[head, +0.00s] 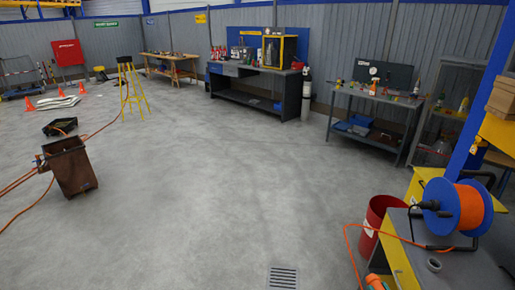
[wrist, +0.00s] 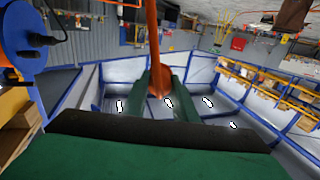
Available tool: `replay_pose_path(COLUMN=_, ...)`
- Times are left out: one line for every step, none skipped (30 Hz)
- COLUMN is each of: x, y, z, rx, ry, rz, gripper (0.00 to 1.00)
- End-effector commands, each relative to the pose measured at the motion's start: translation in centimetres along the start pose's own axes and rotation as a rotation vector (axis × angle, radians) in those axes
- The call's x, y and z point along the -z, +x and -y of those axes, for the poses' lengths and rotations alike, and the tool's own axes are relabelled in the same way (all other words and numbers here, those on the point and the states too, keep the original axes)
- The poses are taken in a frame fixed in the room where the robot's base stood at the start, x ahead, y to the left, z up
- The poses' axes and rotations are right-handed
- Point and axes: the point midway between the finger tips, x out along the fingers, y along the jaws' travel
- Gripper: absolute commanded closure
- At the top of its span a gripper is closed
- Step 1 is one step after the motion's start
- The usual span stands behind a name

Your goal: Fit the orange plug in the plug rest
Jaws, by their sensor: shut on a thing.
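My gripper (wrist: 161,82) shows in the wrist view, its two green fingers shut on the orange plug (wrist: 158,80). An orange cable (wrist: 152,30) runs from the plug to the top edge of that view. In the head view an orange piece, which looks like the plug (head: 375,282), shows at the bottom edge, beside the bench's yellow side; my gripper is not clear there. A small grey ring, which looks like the plug rest (head: 433,265), stands on the grey bench top, right of the plug and apart from it. Its inside is too small to make out.
A blue cable reel with orange cable (head: 468,207) stands on the bench (head: 462,272), behind the ring. Its cable crosses the bench top and hangs over the left edge. A red bin (head: 377,222) stands by the bench.

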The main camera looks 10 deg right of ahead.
Motion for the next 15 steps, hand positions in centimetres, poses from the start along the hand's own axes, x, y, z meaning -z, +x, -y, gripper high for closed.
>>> replay_pose_path(x=0.1, y=0.1, z=-0.3, rx=0.001, ry=0.0, rz=0.0, gripper=1.0)
replay_pose_path(x=0.2, y=0.1, z=-0.4, rx=0.001, ry=0.0, rz=0.0, gripper=1.0)
replay_pose_path(x=0.3, y=0.1, z=-0.6, rx=0.001, ry=0.001, rz=0.0, gripper=1.0)
replay_pose_path(x=0.4, y=0.1, z=-0.8, rx=0.001, ry=0.001, rz=0.001, gripper=1.0)
replay_pose_path(x=0.5, y=0.2, z=-0.9, rx=0.001, ry=0.001, rz=0.0, gripper=1.0)
replay_pose_path(x=0.6, y=0.2, z=-1.1, rx=0.001, ry=0.001, rz=0.0, gripper=1.0)
replay_pose_path(x=0.7, y=0.3, z=-1.3, rx=0.001, ry=0.0, rz=0.0, gripper=1.0)
replay_pose_path(x=0.7, y=0.3, z=-1.5, rx=0.001, ry=0.0, rz=0.0, gripper=1.0)
replay_pose_path(x=0.9, y=0.3, z=-1.7, rx=0.001, ry=-0.001, rz=0.0, gripper=1.0)
replay_pose_path(x=1.0, y=0.3, z=-1.8, rx=0.001, ry=-0.001, rz=0.0, gripper=1.0)
replay_pose_path(x=1.0, y=0.4, z=-2.0, rx=0.001, ry=-0.001, rz=0.0, gripper=1.0)
replay_pose_path(x=1.2, y=0.4, z=-2.2, rx=0.001, ry=-0.001, rz=0.001, gripper=1.0)
replay_pose_path(x=1.2, y=0.5, z=-2.4, rx=0.0, ry=-0.001, rz=0.001, gripper=1.0)
replay_pose_path(x=1.3, y=0.5, z=-2.5, rx=0.0, ry=0.0, rz=0.0, gripper=1.0)
replay_pose_path(x=1.4, y=0.5, z=-2.7, rx=0.0, ry=0.0, rz=0.001, gripper=1.0)
